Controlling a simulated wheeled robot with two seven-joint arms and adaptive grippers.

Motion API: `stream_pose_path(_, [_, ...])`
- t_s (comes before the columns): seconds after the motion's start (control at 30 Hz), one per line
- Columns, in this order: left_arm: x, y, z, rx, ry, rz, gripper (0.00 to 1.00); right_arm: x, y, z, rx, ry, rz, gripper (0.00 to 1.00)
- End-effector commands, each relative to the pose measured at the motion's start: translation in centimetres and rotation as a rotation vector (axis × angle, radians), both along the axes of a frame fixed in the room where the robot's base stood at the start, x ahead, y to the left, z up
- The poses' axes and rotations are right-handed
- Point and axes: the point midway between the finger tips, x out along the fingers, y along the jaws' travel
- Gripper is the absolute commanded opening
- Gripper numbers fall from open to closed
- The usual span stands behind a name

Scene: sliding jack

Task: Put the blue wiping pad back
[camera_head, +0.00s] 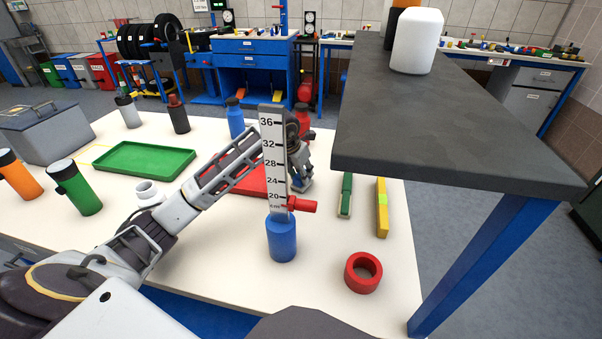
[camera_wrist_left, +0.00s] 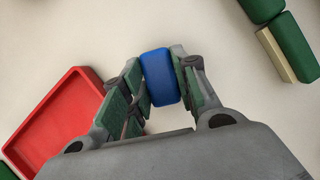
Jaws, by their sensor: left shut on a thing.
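The blue wiping pad (camera_wrist_left: 160,77) sits between the fingers of my left gripper (camera_wrist_left: 163,85) in the left wrist view, and the gripper is shut on it. In the head view my left gripper (camera_head: 300,178) is over the table, partly hidden behind the jack's scale, and I cannot make out the pad there. A red tray (camera_wrist_left: 62,115) lies to the left of the gripper in the wrist view; it also shows in the head view (camera_head: 245,183), partly covered by my arm. My right gripper is not in view.
The jack, with a blue base (camera_head: 281,240), upright scale (camera_head: 272,150) and red knob (camera_head: 301,205), stands in front of the gripper. A red ring (camera_head: 349,273), green block (camera_head: 345,195) and yellow bar (camera_head: 382,215) lie right. A raised dark shelf (camera_head: 440,130) overhangs the right side.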

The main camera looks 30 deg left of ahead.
Motion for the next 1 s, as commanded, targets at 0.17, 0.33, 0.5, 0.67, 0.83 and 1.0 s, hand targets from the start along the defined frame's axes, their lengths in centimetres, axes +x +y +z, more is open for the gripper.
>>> stream_pose_path(0.17, [0.0, 0.0, -0.3, 0.000, 0.000, 0.000, 0.07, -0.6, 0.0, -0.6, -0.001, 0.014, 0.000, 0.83])
stream_pose_path(0.33, [0.0, 0.0, -0.2, 0.000, 0.001, 0.000, 0.51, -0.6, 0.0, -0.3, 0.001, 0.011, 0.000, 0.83])
stream_pose_path(0.5, [0.0, 0.0, -0.2, 0.000, 0.001, 0.000, 0.51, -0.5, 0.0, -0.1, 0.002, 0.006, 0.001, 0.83])
stream_pose_path(0.67, [0.0, 0.0, -0.2, 0.000, 0.000, 0.000, 0.51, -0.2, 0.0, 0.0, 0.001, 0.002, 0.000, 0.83])
stream_pose_path(0.83, [0.0, 0.0, 0.1, -0.001, 0.000, 0.000, 0.51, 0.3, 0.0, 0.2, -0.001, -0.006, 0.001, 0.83])
stream_pose_path(1.0, [-0.5, 0.1, 1.5, 0.001, -0.001, 0.000, 0.51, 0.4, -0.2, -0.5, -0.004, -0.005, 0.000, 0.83])
